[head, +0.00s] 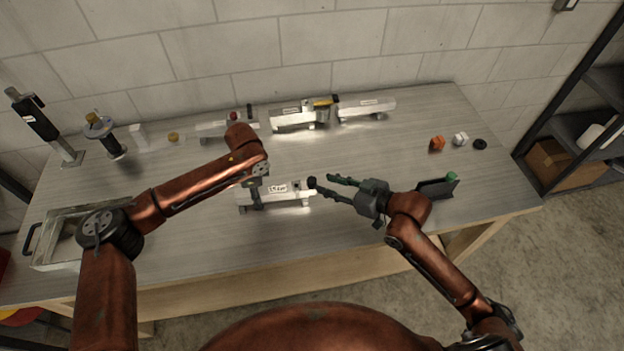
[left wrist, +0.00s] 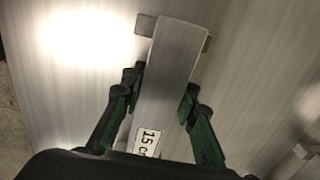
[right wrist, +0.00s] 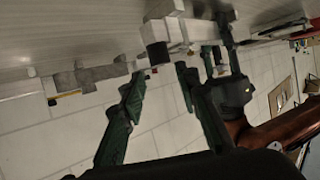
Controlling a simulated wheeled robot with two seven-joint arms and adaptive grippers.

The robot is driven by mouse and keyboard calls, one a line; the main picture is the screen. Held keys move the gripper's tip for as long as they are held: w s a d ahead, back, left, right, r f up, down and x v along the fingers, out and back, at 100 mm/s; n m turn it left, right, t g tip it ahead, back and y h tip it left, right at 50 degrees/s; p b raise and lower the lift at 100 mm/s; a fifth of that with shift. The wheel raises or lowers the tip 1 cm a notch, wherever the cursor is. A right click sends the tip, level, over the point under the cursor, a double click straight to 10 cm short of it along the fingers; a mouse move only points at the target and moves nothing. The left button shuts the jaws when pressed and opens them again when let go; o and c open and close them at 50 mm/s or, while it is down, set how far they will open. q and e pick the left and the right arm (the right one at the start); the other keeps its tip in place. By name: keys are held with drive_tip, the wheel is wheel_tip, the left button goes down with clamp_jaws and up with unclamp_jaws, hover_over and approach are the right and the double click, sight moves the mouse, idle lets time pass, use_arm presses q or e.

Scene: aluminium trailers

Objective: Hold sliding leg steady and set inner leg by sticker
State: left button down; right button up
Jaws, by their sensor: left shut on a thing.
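The sliding leg (head: 290,197), a square aluminium tube, lies on the bench. My left gripper (head: 256,191) is shut across it, with green fingers on both sides in the left wrist view (left wrist: 161,90). A white sticker (left wrist: 147,141) on the tube starts with "15 c"; the rest is hidden. The inner leg shows only at its black end (head: 312,182), which also shows in the right wrist view (right wrist: 158,52). My right gripper (head: 322,183) is open and empty. Its fingertips are close to the black end, seemingly apart from it.
More aluminium trailer parts (head: 366,109) lie along the back of the bench. An orange part (head: 437,143), a white part (head: 461,139) and a black ring (head: 480,144) sit at the right. A metal tray (head: 72,212) stands at the left. Bare bench surrounds the leg.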

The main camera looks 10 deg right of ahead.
sight(313, 180)
drive_tip(key=x, duration=0.7)
drive_tip(key=shift+f, duration=0.1)
drive_tip(key=shift+c, duration=0.2)
clamp_jaws()
